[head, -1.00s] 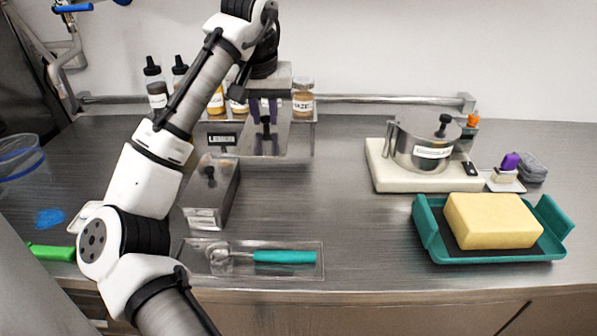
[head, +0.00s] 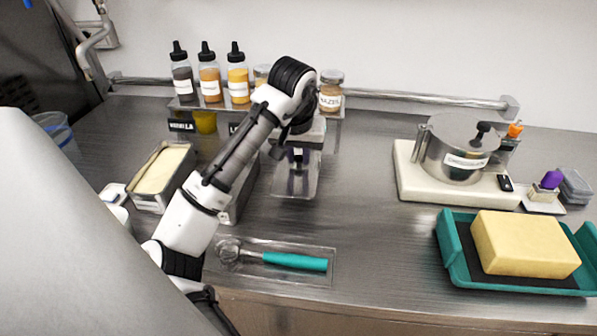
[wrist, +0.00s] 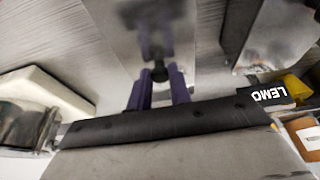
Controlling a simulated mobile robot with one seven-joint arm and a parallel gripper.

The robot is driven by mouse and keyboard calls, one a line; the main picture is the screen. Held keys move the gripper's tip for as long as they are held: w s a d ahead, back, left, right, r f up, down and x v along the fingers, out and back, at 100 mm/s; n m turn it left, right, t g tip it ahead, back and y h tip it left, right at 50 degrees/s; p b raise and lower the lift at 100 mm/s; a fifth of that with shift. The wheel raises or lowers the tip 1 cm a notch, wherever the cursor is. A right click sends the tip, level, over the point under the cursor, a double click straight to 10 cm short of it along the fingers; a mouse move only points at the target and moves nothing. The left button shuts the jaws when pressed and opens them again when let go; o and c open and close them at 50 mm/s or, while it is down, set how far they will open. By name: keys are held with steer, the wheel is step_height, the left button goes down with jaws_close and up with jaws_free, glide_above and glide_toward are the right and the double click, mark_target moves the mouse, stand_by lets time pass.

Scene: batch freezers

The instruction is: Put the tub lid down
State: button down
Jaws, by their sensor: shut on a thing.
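My gripper (head: 298,160) is shut on the dark knob of a grey metal tub lid (head: 292,187), over the counter right of the tubs. In the wrist view, the purple fingers of my gripper (wrist: 158,92) close around the knob, and the lid (wrist: 112,35) lies beyond them, blurred. I cannot tell whether the lid touches the counter. An open metal tub of pale cream (head: 160,170) stands at the left. A second tub (head: 243,190) is partly hidden behind my arm.
Squeeze bottles (head: 210,80) and a jar (head: 331,95) stand on a rack at the back. A scoop (head: 290,261) lies on a clear tray in front. A steel pot (head: 455,150) on a white base and a teal tray (head: 455,255) with a yellow sponge-like block are right. Counter between is clear.

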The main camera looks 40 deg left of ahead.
mark_target(298, 170)
steer(key=shift+f+p, duration=0.35)
steer(key=shift+f, duration=2.6)
steer(key=shift+f, duration=0.1)
steer(key=c, duration=1.3)
jaws_free()
steer(key=b+v, duration=0.2)
steer(key=v, duration=1)
